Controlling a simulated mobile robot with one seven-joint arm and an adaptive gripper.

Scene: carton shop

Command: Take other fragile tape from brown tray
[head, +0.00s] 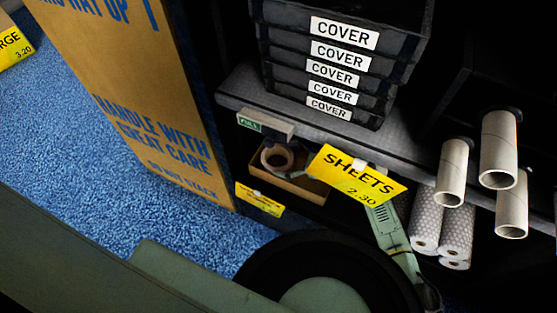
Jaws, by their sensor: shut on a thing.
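The brown tray (312,190) sits on the dark lower shelf, under the grey shelf edge. A tape roll (267,162) with a pale brown rim and dark hole is at its left end, its face turned towards me. I cannot read any fragile marking on it, or tell whether it rests in the tray or is lifted. A grey-green part of my arm (382,217) reaches up from below to the yellow SHEETS sign. My gripper's fingertips are not visible, and the sign hides the tray's right end. I cannot see what my gripper holds.
The yellow SHEETS sign (345,178) hangs before the shelf. Black COVER crates (388,92) stand stacked above. Cardboard tubes (498,150) stick out at right, above bubble-wrap rolls (427,220). A large carton (150,90) stands left. Blue carpet (80,120) is open beyond it.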

